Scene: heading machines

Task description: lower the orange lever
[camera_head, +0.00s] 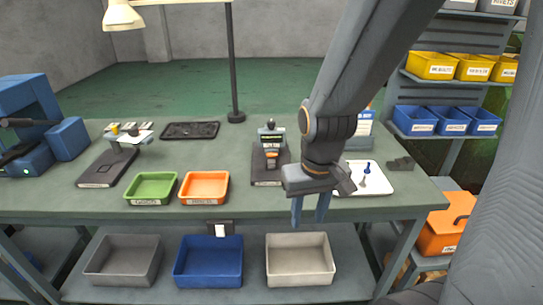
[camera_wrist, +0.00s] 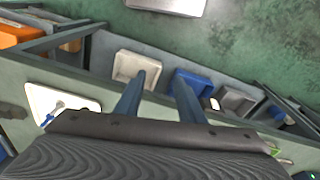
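A small dark machine (camera_head: 270,181) stands on the bench left of my arm, with a label and a small orange part (camera_head: 271,162) on its front. I cannot tell for sure whether this orange part is the lever or how it is set. My gripper (camera_head: 309,218) hangs in front of the bench's front edge, right of the machine and apart from it. Its two blue fingers point down, spread apart with nothing between them. They also show spread and empty in the wrist view (camera_wrist: 160,76), where the machine is not seen.
A green tray (camera_head: 131,201) and an orange tray (camera_head: 183,201) sit left of the machine. A white tray (camera_head: 379,188) with a blue-topped item lies right of my gripper. Grey, blue and beige bins (camera_head: 300,280) stand on the lower shelf. A lamp post (camera_head: 232,70) rises at the back.

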